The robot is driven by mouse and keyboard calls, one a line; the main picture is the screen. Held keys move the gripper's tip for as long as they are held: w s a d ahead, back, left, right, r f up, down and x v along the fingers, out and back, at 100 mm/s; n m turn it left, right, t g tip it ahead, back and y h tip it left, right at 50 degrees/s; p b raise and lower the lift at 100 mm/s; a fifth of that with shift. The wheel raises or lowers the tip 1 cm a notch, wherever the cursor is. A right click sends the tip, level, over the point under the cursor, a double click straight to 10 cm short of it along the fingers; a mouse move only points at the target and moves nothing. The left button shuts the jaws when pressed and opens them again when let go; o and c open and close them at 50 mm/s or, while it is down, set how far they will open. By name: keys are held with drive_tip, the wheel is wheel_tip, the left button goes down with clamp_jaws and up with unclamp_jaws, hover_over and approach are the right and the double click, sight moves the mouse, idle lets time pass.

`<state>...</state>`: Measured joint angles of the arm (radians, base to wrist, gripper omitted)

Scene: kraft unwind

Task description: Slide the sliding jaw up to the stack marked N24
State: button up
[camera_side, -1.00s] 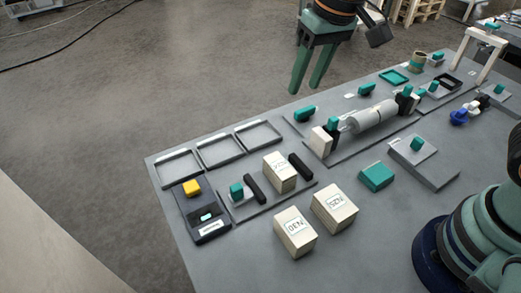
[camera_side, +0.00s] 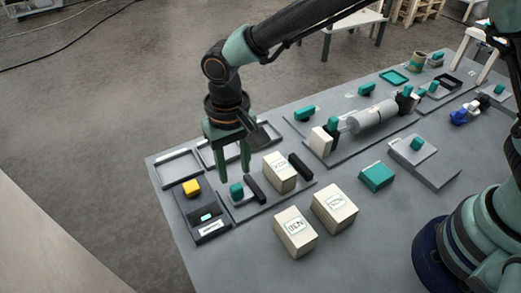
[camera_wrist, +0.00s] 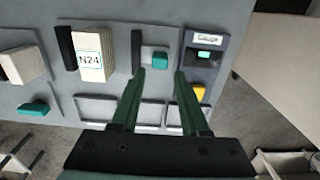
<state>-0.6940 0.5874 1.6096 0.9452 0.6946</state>
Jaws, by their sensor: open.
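The sliding jaw (camera_side: 256,189) is an upright black bar with a teal knob (camera_side: 236,191) on its left side. In the wrist view the sliding jaw (camera_wrist: 136,50) stands apart from the pale stack marked N24 (camera_wrist: 90,56), with a gap between them. The stack (camera_side: 281,172) sits between the sliding jaw and another black bar (camera_side: 300,167). My gripper (camera_side: 234,177) is open, pointing down close above the knob. In the wrist view its fingertips (camera_wrist: 158,73) lie either side of the knob (camera_wrist: 160,60); contact cannot be told.
A dark panel with a yellow block (camera_side: 192,187) and a small teal display lies left of the knob. Grey trays (camera_side: 180,168) are behind. Two more pale stacks (camera_side: 295,232) (camera_side: 335,207) and a teal block (camera_side: 376,177) stand in front and right.

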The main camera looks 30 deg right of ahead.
sight(236, 187)
wheel_tip(236, 187, down, 7)
drive_tip(key=shift+r, duration=0.1)
idle(0.3)
clamp_jaws()
drive_tip(key=shift+d, duration=1.7)
unclamp_jaws()
